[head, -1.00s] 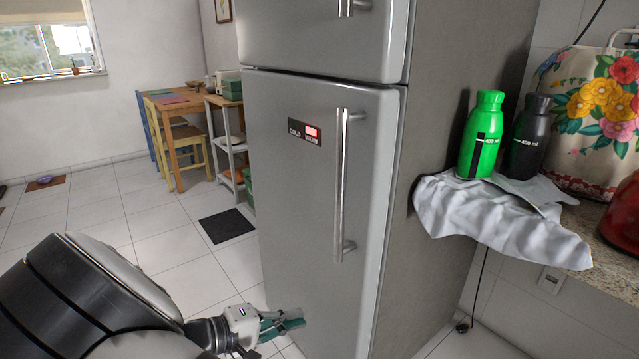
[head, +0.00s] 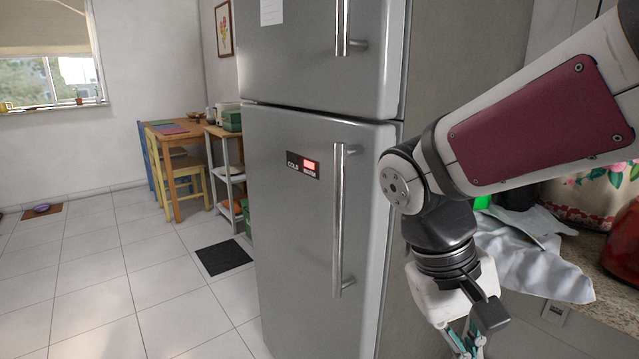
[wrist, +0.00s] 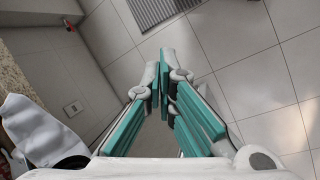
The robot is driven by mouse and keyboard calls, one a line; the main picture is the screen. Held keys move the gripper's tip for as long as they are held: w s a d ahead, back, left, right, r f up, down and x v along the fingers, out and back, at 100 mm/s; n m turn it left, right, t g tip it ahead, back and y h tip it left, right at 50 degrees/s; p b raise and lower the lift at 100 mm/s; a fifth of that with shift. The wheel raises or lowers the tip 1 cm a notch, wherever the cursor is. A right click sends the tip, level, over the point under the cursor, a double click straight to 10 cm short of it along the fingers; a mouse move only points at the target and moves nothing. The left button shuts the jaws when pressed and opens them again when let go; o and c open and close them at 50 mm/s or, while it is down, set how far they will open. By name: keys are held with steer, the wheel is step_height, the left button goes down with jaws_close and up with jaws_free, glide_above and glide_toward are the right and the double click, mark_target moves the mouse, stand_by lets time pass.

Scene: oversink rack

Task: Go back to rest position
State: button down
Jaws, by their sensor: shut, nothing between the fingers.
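My gripper (head: 467,345) hangs at the lower right of the head view, pointing down, with its tips cut off by the bottom edge. In the wrist view my gripper (wrist: 163,68) shows its teal fingers shut, with nothing between them and the tiled floor beyond. My arm reaches in from the right, in front of the grey fridge's side and the counter. The fridge (head: 300,215) stands upright with both doors shut, to the left of my gripper.
A white cloth (head: 535,255) hangs over the counter edge behind my arm, and also shows in the wrist view (wrist: 40,130). My arm mostly hides the green bottle (head: 482,202). A table (head: 180,150) stands far left. The tiled floor (head: 110,260) at left is largely clear.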

steer(key=s+d+r+m+t+y, duration=0.15)
steer(key=s+y, duration=0.25)
steer(key=s, duration=1.1)
step_height(320, 180, up, 24)
steer(key=t+p, duration=0.4)
steer(key=p, duration=1.8)
steer(key=shift+r+p, duration=0.25)
steer(key=shift+p, duration=0.15)
steer(key=shift+w+n+t, duration=0.1)
steer(key=shift+n+t, duration=0.15)
